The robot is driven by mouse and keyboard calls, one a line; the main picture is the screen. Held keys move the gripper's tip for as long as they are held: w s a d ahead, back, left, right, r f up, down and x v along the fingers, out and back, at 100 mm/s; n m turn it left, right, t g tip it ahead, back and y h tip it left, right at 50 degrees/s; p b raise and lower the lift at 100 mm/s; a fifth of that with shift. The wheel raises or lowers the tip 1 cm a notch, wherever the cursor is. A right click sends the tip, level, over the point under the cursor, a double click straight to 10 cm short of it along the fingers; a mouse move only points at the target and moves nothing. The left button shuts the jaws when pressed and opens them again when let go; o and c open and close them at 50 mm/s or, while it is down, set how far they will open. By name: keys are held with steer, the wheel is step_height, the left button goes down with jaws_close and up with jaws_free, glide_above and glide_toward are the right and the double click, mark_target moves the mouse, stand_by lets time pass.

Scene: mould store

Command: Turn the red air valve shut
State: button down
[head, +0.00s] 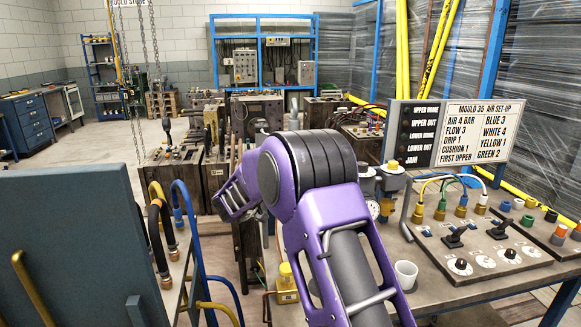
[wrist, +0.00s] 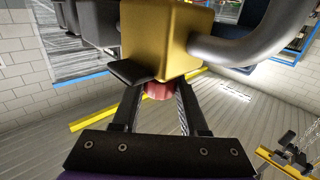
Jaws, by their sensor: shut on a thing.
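In the wrist view the red air valve (wrist: 158,91) shows as a small red knob below a yellow, block-shaped body (wrist: 170,38). My gripper (wrist: 158,96) has a finger on each side of the red knob and is shut on it. The upper part of the knob is hidden by the yellow body, so its turned position cannot be told. A thick grey pipe (wrist: 250,38) curves away from the body to the right. In the head view my purple arm fills the middle, and neither the gripper nor the red valve can be made out.
In the head view a bench on the right carries a control panel (head: 490,252), a white cup (head: 405,275) and a set-up sign (head: 480,131). A dark flat panel (head: 75,250) stands at the left with hoses beside it. Chains (head: 152,45) hang behind. Open floor lies back left.

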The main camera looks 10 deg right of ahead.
stand_by(0.3)
steer(key=shift+c, duration=2.2)
jaws_free()
steer(key=v, duration=1.2)
steer(key=shift+r, duration=0.1)
